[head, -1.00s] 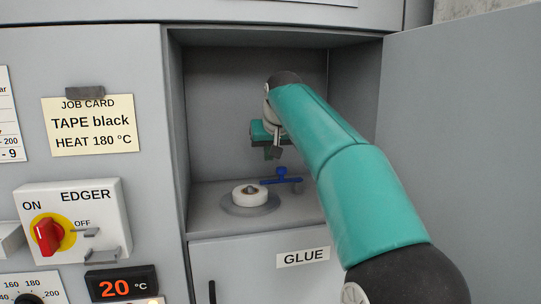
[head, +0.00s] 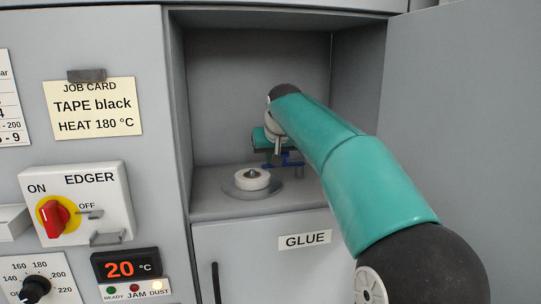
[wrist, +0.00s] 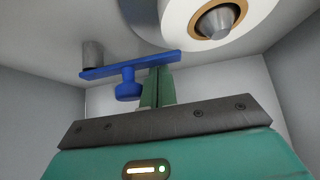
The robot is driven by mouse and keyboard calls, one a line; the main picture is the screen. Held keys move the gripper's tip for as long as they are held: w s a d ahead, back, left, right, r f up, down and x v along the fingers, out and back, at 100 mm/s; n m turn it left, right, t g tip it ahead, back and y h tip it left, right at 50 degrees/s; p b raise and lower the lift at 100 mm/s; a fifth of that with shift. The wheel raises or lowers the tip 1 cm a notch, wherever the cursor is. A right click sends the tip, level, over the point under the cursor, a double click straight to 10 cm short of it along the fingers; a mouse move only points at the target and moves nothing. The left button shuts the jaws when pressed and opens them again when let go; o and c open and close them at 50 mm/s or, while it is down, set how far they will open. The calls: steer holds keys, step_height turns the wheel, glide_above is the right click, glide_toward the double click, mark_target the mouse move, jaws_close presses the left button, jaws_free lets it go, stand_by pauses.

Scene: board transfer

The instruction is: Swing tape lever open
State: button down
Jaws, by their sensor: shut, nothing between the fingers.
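The blue tape lever (head: 294,163) sits in the open bay, just right of the white tape roll (head: 252,179), and is partly hidden by my gripper. In the wrist view the lever (wrist: 130,66) is a flat bar with a round knob (wrist: 128,90), joined near a grey post. The roll (wrist: 207,20) shows a tan core and metal hub there. My gripper (wrist: 158,72) is shut and empty. Its green fingertips are beside the knob, on the roll's side, close against the bar. I cannot tell whether they touch the lever. My gripper (head: 278,160) is low in the bay.
Bay walls (head: 183,120) stand close on both sides, and an open door (head: 460,110) stands at the right. The EDGER switch (head: 75,205), job card (head: 92,107) and 20 °C display (head: 126,266) are on the left panel. The GLUE door (head: 260,265) is below.

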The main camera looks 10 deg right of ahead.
steer(key=shift+w+f, duration=0.15)
steer(key=shift+w, duration=0.05)
steer(key=shift+s, duration=0.15)
